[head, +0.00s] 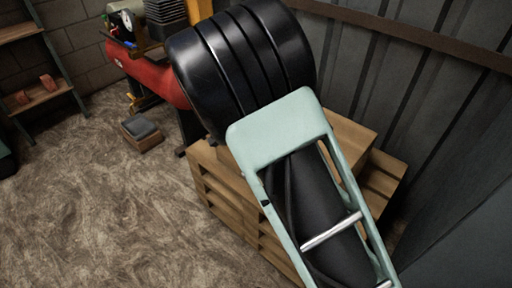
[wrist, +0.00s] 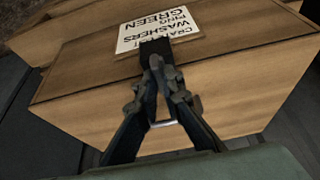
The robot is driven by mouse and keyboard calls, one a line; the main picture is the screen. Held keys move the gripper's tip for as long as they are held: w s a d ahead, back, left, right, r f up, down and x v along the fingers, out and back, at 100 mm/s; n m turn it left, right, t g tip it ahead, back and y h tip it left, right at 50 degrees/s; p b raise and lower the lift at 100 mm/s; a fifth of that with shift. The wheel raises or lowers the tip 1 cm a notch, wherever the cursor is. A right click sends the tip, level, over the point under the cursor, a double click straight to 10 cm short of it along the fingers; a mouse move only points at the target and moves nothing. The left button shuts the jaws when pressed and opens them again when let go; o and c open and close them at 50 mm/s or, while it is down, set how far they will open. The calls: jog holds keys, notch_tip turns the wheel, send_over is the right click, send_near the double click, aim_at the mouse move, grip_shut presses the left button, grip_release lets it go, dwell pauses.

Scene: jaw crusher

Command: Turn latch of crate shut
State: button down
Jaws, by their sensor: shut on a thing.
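The wooden crate (wrist: 235,80) fills the middle of the wrist view. A white label (wrist: 128,36) on its top reads upside down, with the words WASHERS and GREEN. My gripper (wrist: 156,48) points at the crate beside this label, and its dark fingertips are together and cover part of the label. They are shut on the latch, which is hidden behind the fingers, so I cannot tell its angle. In the head view, wooden crates (head: 225,203) stand beneath and behind my arm. My gripper is out of sight there.
A corrugated metal wall (head: 430,90) stands close on the right. A red tank (head: 150,75) is behind at the upper left. A small box (head: 142,133) sits on the floor, and a shelf (head: 42,95) stands at far left.

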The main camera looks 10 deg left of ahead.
jog(key=shift+s+f, duration=0.1)
dwell(0.3)
jog(key=c, duration=2.1)
grip_release()
jog(key=v, duration=1.2)
jog(key=shift+a, duration=0.15)
